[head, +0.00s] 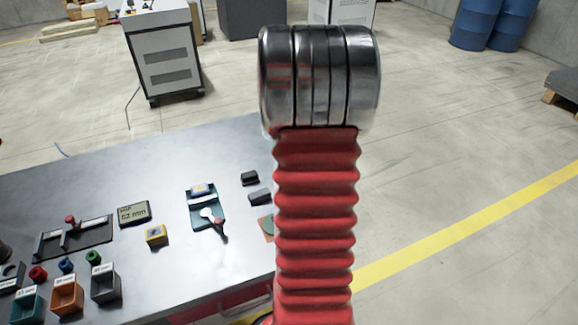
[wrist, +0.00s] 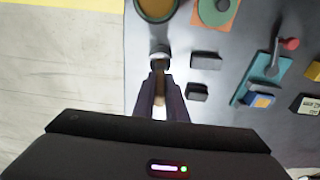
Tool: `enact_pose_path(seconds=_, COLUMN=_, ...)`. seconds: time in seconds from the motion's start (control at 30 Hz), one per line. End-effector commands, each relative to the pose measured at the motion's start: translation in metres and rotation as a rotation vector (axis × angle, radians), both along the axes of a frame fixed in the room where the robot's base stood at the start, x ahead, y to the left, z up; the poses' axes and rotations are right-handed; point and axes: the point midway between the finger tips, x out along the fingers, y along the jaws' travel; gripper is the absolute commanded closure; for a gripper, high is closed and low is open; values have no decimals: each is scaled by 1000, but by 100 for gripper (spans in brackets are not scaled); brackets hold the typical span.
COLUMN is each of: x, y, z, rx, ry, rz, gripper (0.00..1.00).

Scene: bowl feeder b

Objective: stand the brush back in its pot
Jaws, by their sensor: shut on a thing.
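In the wrist view my gripper (wrist: 160,82) is shut on the brush (wrist: 159,54). A tan part of it shows between the fingers and a pale grey end sticks out past the fingertips. A round container with a brown inside (wrist: 157,8), which looks like the pot, is cut by the top edge of the wrist view, just beyond the brush's end. The brush appears outside it; its height above the table is unclear. In the head view my arm hides the gripper, brush and pot.
The grey table (head: 158,185) holds two dark blocks (head: 250,178), a teal lever fixture (head: 206,207), a yellow block (head: 156,235), a display (head: 134,214) and several small coloured bins (head: 67,295). An orange plate with a green disc (wrist: 215,12) lies beside the pot.

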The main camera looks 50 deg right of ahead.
Motion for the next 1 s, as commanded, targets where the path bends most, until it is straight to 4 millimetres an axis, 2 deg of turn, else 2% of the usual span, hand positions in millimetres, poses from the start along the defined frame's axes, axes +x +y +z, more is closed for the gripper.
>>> enact_pose_path(seconds=0.23, x=0, y=0, z=-2, rx=1, ry=1, rz=0, gripper=100)
enact_pose_path(seconds=0.53, x=-1, y=0, z=-35, rx=2, ry=1, rz=-1, gripper=100)
enact_pose_path(seconds=0.93, x=-1, y=0, z=-39, rx=0, ry=0, rz=-2, gripper=100)
enact_pose_path(seconds=0.97, x=-1, y=0, z=-39, rx=0, ry=0, rz=-2, gripper=87)
enact_pose_path(seconds=1.0, x=-1, y=-1, z=-39, rx=0, ry=0, rz=-2, gripper=85)
